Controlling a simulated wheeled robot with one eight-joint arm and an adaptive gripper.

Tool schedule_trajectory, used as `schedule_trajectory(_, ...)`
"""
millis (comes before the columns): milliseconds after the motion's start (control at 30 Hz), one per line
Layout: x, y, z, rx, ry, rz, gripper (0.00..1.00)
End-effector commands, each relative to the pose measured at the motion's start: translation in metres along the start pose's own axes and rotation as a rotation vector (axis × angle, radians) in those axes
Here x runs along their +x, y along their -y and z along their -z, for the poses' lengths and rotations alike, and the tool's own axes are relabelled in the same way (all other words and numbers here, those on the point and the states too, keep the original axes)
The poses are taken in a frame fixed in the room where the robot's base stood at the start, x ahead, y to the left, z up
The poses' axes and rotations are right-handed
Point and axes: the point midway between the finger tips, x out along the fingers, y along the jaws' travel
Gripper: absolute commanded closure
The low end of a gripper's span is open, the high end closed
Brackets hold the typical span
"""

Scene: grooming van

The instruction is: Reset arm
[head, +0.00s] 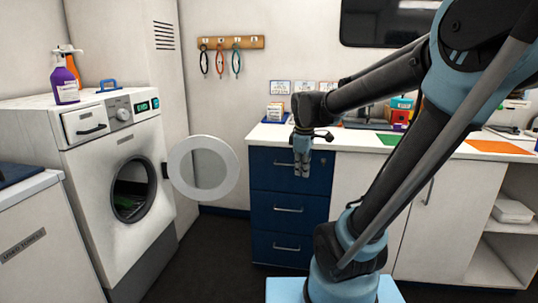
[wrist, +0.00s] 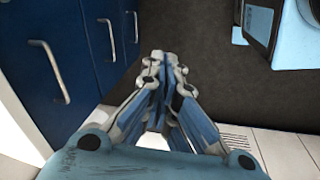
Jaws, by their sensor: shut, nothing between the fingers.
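My gripper (head: 301,172) hangs pointing down in front of the blue drawer unit (head: 263,188) in the head view. In the wrist view my gripper (wrist: 163,58) has its fingertips together, with nothing between them. The dark floor (wrist: 205,90) lies below it, and the blue drawer fronts (wrist: 62,35) with their handles are at the left. My arm is bent at the elbow, reaching up from my base and then down to the left.
A washing machine (head: 105,157) stands at the left with its round door (head: 176,180) swung open into the room. The white counter (head: 345,139) runs along the back and right. Spray bottles (head: 65,82) stand on the washer. Dark floor is free between washer and drawers.

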Motion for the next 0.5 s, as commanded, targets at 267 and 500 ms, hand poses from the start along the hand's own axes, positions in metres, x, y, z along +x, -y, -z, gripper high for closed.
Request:
schedule_trajectory(267,0.017,0.053,-0.064,0.437,-0.004,0.007,1.00)
schedule_trajectory(500,0.042,0.099,-0.106,0.810,-0.008,0.012,1.00)
